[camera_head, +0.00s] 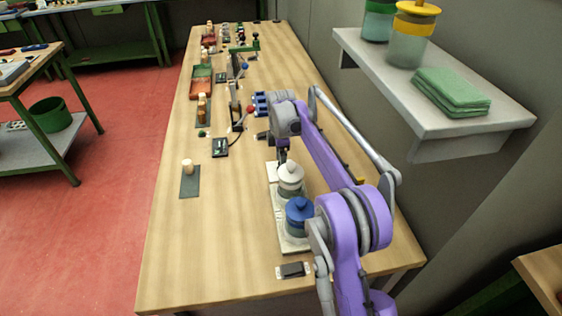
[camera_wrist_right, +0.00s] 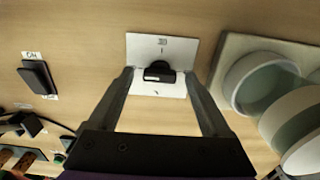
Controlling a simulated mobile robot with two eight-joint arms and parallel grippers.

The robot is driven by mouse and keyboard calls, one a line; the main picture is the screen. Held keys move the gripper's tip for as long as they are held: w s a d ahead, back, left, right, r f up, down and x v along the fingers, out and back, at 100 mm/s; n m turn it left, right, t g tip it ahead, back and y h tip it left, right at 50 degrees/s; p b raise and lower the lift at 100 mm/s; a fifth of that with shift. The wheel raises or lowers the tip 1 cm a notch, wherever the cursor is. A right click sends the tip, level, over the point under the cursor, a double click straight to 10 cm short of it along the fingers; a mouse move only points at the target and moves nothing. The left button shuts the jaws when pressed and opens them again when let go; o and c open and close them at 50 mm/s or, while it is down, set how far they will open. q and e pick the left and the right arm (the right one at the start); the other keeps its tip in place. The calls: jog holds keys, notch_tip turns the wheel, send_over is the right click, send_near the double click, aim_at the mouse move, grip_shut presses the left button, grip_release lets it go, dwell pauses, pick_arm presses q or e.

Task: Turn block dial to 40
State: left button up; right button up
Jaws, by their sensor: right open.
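A white dial plate (camera_wrist_right: 160,48) lies on the table in the right wrist view, with a small black knob (camera_wrist_right: 158,72) at its middle. Small marks are printed on the plate, and the top one seems to read 30. The knob's exact setting is too small to read. My right gripper (camera_wrist_right: 159,74) is open, with one fingertip on each side of the knob and gaps between. In the head view my right gripper (camera_head: 283,154) points down beyond the jars, and the dial is hidden there. My left gripper is not in view.
A pale board (camera_head: 295,245) holds a white-lidded jar (camera_head: 290,180) and a blue-lidded jar (camera_head: 299,217) close to my right gripper. A black switch (camera_wrist_right: 38,76) marked ON is left of the dial in the wrist view. The table's left front (camera_head: 200,250) is clear.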

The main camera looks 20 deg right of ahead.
jog(key=shift+c, duration=0.3)
grip_shut()
